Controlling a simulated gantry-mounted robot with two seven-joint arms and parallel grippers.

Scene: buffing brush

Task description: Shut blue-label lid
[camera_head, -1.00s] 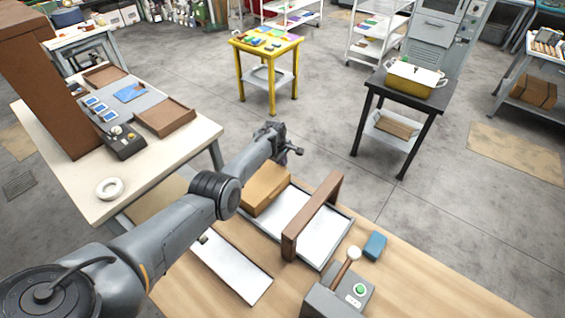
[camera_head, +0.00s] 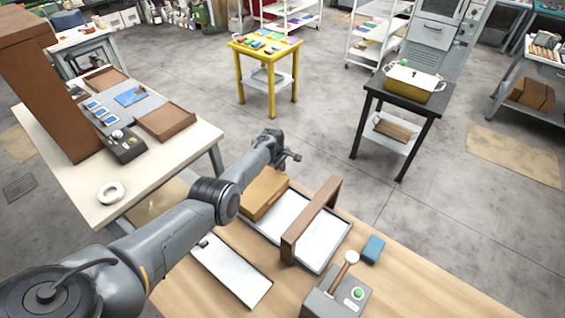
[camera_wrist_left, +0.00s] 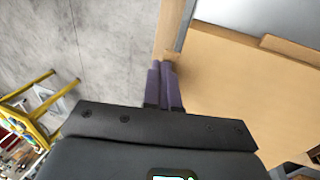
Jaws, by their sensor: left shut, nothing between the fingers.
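My left gripper (camera_head: 283,166) is at the far edge of the wooden bench, by a tan box (camera_head: 264,194). In the left wrist view its two purple fingers (camera_wrist_left: 164,66) are shut together and empty, beside the tan box's edge (camera_wrist_left: 235,95). Whether they touch the box I cannot tell. The box sits at the left end of a white-floored tray (camera_head: 327,246). I see no blue label on the box's visible faces, and I cannot pick out a blue-label lid for certain. My right gripper is not in view.
A brown upright frame (camera_head: 311,220) crosses the tray. A blue block (camera_head: 373,249) and a grey unit with a green button (camera_head: 340,296) are to the right. A white panel (camera_head: 232,272) lies in front. The left table (camera_head: 165,165) holds brown trays and a blue sheet.

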